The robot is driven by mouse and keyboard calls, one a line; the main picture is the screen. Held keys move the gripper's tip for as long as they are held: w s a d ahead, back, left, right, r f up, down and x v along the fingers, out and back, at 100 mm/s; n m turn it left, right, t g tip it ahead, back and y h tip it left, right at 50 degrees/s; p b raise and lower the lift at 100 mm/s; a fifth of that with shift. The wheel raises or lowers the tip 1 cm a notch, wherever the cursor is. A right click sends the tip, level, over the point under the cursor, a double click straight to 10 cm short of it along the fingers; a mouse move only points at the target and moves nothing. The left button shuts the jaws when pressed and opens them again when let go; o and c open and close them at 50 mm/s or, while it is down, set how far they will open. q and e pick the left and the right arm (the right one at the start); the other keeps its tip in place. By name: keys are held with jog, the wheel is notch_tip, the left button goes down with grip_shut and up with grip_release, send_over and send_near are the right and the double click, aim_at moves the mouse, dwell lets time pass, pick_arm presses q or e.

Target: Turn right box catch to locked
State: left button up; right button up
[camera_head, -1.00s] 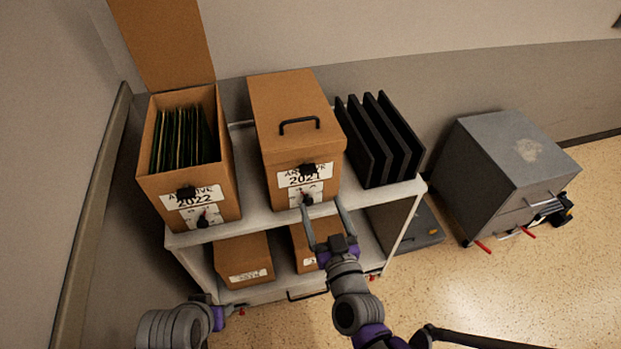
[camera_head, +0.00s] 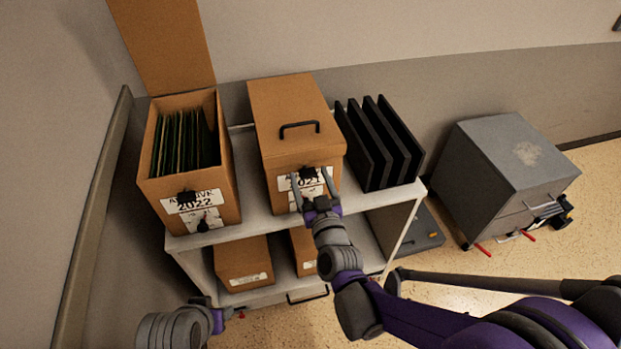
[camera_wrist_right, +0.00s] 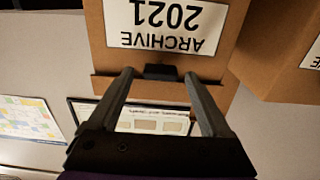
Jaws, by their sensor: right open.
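The right box (camera_head: 290,105), brown with a closed lid and an "ARCHIVE 2021" label, stands on the cart's top shelf. A black catch piece (camera_head: 307,171) sits on its front above the label; it also shows in the right wrist view (camera_wrist_right: 160,72). My right gripper (camera_head: 311,174) is open, one finger to each side of this piece; I cannot tell whether they touch it. The black knob low on the box front is hidden behind my gripper. My left gripper (camera_head: 218,320) is low at the left, away from the boxes; its fingers are unclear.
An open "ARCHIVE 2022" box (camera_head: 148,182) with files stands to the left. Black upright dividers (camera_head: 375,145) stand close on the right. Smaller boxes (camera_head: 243,262) fill the lower shelf of the white cart (camera_head: 270,226). A grey cabinet (camera_head: 510,165) stands at right.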

grip_shut()
jog(key=shift+m, duration=0.4)
jog(key=m, duration=0.3)
jog(key=shift+d+m+b, duration=0.1)
jog(key=shift+m+b, duration=0.2)
jog(key=shift+b, duration=0.05)
jog(key=m, duration=0.4)
jog(key=shift+f+m+b, duration=0.1)
jog(key=shift+m+b, duration=0.2)
jog(key=m, duration=0.4)
jog(key=shift+d+f+b, duration=0.1)
jog(key=shift+b, duration=0.2)
jog(key=shift+m, duration=2.5)
grip_release()
